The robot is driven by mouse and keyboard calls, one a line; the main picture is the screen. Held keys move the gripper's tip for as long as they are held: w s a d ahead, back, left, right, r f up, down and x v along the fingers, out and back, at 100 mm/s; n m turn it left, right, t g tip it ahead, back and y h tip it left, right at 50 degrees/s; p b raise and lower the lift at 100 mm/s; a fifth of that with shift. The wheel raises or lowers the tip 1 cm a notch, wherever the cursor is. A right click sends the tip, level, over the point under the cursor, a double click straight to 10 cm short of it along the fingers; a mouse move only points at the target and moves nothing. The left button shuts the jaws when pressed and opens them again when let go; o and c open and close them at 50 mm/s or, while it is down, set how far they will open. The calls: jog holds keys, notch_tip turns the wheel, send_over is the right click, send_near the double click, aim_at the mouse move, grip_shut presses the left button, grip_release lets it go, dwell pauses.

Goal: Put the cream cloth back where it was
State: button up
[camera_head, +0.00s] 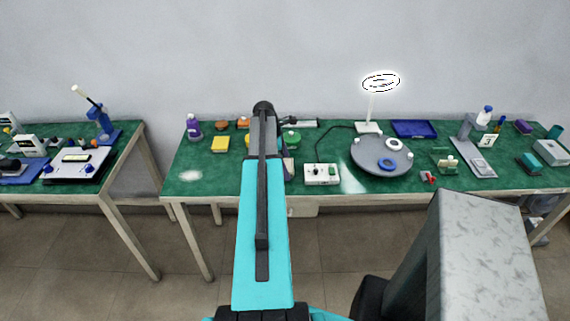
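I cannot make out a cream cloth for certain in the head view. A pale patch (190,176) lies at the left front of the middle green table; I cannot tell whether it is cloth or glare. My cyan and dark arm reaches up from the bottom centre across this table and hides part of it. I cannot make out my gripper's fingers; the arm's far end is hidden or too small to tell.
The green table (225,188) holds a yellow block (220,144), a purple bottle (194,127), a white control box (322,174), a round grey turntable (370,165), a ring lamp (381,83) and a blue tray (414,129). A second bench stands left, beyond a gap.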

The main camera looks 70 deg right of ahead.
jog(key=shift+r, duration=0.15)
jog(key=b+v, duration=0.3)
jog(key=v, duration=0.9)
dwell(0.5)
dwell(0.6)
jog(key=shift+r, duration=0.1)
